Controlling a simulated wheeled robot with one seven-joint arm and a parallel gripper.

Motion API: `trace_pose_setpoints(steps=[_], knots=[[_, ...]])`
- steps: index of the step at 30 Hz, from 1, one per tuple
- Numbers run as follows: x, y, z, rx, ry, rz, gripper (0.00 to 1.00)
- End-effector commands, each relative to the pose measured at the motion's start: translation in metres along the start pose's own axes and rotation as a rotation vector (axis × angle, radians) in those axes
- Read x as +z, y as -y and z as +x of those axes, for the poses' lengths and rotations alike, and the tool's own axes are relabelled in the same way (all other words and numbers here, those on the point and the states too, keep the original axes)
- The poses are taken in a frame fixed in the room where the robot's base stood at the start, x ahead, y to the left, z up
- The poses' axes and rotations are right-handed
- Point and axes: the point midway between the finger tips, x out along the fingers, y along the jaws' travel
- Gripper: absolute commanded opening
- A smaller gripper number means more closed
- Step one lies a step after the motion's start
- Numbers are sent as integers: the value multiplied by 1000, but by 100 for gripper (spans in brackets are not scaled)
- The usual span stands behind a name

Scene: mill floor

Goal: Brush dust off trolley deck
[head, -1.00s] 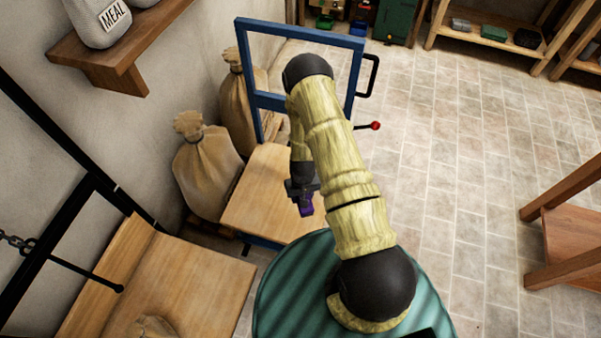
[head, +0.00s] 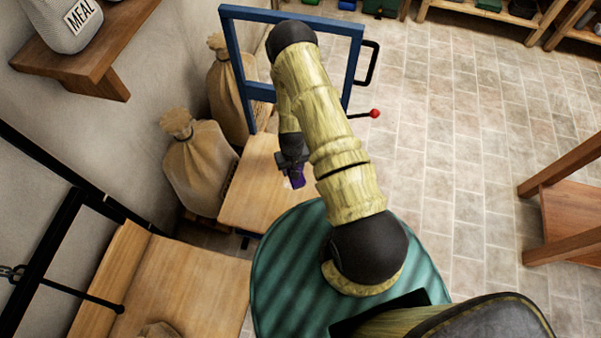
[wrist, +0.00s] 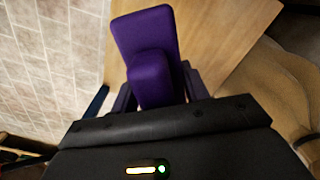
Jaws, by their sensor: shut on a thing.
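The trolley has a blue upright frame (head: 250,93) and a pale wooden deck (head: 247,195), partly hidden by my arm in the head view. The deck also shows in the wrist view (wrist: 225,30). My gripper (head: 292,164) is over the right part of the deck, shut on a purple block-like thing (head: 298,178), perhaps the brush. In the wrist view this purple thing (wrist: 146,50) sticks out beyond the fingers; bristles are not visible. A faint pale patch, possibly dust, shows beside it on the deck. I cannot tell whether the purple thing touches the deck.
Tied sacks (head: 198,165) stand against the wall left of the trolley. A wooden bench (head: 185,290) is at the lower left. A wall shelf (head: 85,65) holds a meal container. A red-tipped lever (head: 374,113) juts right of the trolley.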

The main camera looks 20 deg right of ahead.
Motion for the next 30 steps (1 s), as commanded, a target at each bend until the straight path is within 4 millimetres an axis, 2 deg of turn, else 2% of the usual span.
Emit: trace_pose_setpoints(steps=[30], knots=[[-27,-29,100,5,0,-314,24]])
